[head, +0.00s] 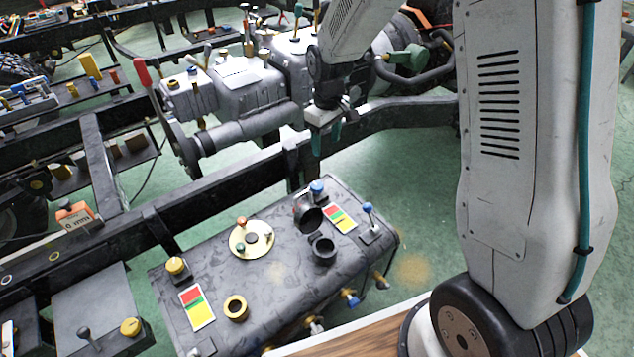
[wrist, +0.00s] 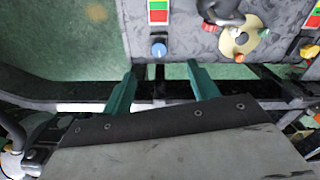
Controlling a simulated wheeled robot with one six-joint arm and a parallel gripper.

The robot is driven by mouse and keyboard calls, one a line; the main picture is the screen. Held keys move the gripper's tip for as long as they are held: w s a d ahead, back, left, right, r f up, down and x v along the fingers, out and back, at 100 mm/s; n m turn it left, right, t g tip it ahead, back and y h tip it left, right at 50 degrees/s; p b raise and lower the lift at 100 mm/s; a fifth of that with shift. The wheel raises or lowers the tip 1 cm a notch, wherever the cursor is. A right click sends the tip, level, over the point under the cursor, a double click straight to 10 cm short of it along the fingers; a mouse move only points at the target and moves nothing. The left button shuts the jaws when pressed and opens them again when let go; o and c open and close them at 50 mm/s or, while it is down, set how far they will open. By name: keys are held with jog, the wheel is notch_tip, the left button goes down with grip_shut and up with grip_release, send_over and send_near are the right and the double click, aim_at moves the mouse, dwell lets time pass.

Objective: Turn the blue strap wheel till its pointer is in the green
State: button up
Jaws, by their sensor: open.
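The blue strap wheel (head: 317,187) is a small blue knob near the far edge of the dark grey tank (head: 215,262). It also shows in the wrist view (wrist: 158,48), just beyond the space between my fingers. A red, green and yellow card (head: 338,218) lies close to it on the tank top; part of this card (wrist: 158,12) shows at the top of the wrist view. I cannot make out the pointer. My gripper (head: 327,142) has green fingers, points down above the black chassis rail and is open and empty. It is apart from the wheel.
A yellow knob (head: 177,266) with a similar card (head: 197,307) is at the tank's left end. A black filler neck (head: 323,250), a cream round plate (head: 262,247) and a blue-topped lever (head: 367,208) also stand on the tank. The black chassis rail (head: 235,183) runs alongside.

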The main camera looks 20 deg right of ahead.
jog(key=n, duration=0.1)
send_near(317, 185)
jog(key=shift+n, duration=0.3)
notch_tip(317, 185, down, 9)
jog(key=shift+w+r, duration=0.15)
jog(key=c, duration=1)
